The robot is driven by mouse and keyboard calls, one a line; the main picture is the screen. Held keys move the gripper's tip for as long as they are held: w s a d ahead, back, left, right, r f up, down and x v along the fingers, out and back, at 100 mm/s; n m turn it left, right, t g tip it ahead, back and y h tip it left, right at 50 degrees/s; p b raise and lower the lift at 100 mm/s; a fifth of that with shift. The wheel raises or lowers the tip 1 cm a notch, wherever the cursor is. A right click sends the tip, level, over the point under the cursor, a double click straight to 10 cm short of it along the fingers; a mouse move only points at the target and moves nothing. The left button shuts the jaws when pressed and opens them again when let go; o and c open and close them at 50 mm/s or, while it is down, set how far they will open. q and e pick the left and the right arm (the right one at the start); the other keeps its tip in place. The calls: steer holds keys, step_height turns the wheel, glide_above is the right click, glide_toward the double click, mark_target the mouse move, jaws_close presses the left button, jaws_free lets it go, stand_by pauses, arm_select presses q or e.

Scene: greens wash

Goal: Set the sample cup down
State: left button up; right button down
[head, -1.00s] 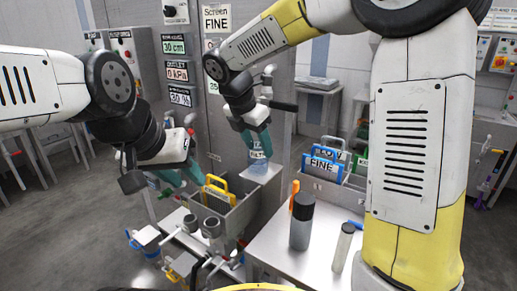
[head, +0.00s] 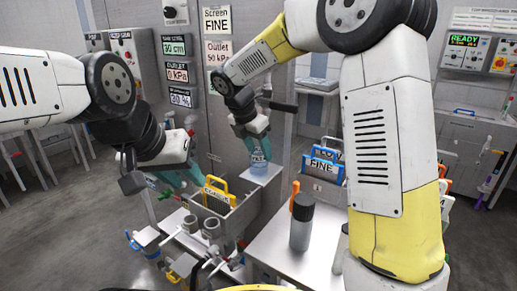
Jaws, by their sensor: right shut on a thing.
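The sample cup (head: 259,163), a clear bluish cup with a small label, is upright at the small pale ledge (head: 268,172) on the grey cabinet's side. My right gripper (head: 257,148) has its teal fingers shut at the cup's top, from above. I cannot tell whether the cup's base touches the ledge. My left gripper (head: 184,178) is low at the left, beside the grey trough (head: 237,215) and its yellow-handled screen (head: 217,194). Its fingers are partly hidden, so its opening is unclear.
A steel bench (head: 270,243) at the front holds a dark grey bottle (head: 301,226) and an orange-handled tool (head: 295,193). A blue-handled screen marked FINE (head: 322,168) stands in a rack behind them. Pipes and valves crowd the front left.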

steer(key=c, duration=0.6)
jaws_free()
steer(key=shift+f, duration=0.1)
steer(key=v, duration=1.2)
steer(key=shift+d, duration=0.1)
